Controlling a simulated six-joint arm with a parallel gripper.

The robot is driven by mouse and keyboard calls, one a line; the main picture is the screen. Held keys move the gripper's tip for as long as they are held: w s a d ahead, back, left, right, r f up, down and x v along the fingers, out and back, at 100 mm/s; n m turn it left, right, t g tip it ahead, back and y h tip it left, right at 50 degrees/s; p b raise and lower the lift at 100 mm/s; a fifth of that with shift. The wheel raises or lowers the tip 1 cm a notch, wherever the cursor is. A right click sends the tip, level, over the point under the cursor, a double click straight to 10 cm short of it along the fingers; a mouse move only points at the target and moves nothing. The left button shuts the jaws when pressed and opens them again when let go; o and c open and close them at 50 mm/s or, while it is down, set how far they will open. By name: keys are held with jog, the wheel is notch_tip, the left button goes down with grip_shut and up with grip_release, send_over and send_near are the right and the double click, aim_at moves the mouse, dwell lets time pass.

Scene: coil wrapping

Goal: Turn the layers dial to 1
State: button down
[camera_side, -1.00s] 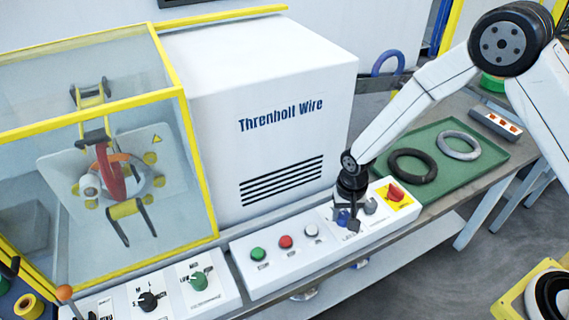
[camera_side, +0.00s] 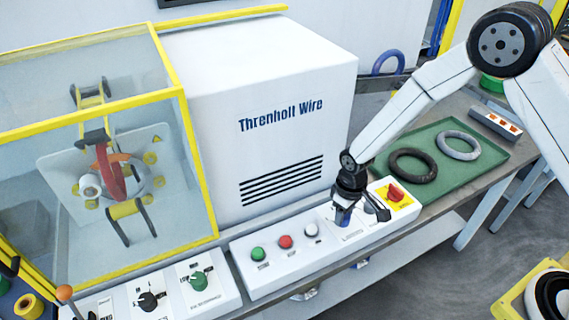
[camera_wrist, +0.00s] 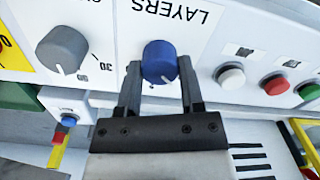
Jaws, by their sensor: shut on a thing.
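The layers dial is a blue knob with a white pointer line (camera_wrist: 159,60), under the word LAYERS, which reads upside down in the wrist view. My gripper (camera_wrist: 157,80) has one finger on each side of the knob and is shut on it. In the side view my gripper (camera_side: 346,212) is low over the right part of the white control panel (camera_side: 280,266), and the blue knob shows between its fingers. The numbers around the dial are hidden or too small to read.
A grey dial (camera_wrist: 62,50) sits close beside the blue one. Green (camera_side: 257,254), red (camera_side: 285,242) and white (camera_side: 311,230) buttons lie to the left on the panel. A red switch on yellow (camera_side: 396,192) is to the right. A green tray (camera_side: 470,180) holds two coils.

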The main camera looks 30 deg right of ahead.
jog(key=shift+n, duration=1.3)
jog(key=shift+c, duration=1.1)
grip_release()
jog(key=shift+d+r, duration=0.1)
jog(key=shift+r, duration=3.8)
jog(key=shift+r, duration=0.1)
jog(key=s+d+r+m+t, duration=0.2)
jog(key=s+d+r+m, duration=0.4)
jog(key=s+d, duration=0.4)
jog(key=s+r, duration=0.1)
jog(key=s, duration=0.2)
jog(key=shift+s+d+r+t, duration=0.15)
jog(key=shift+s+r+t, duration=0.15)
jog(key=shift+r, duration=0.1)
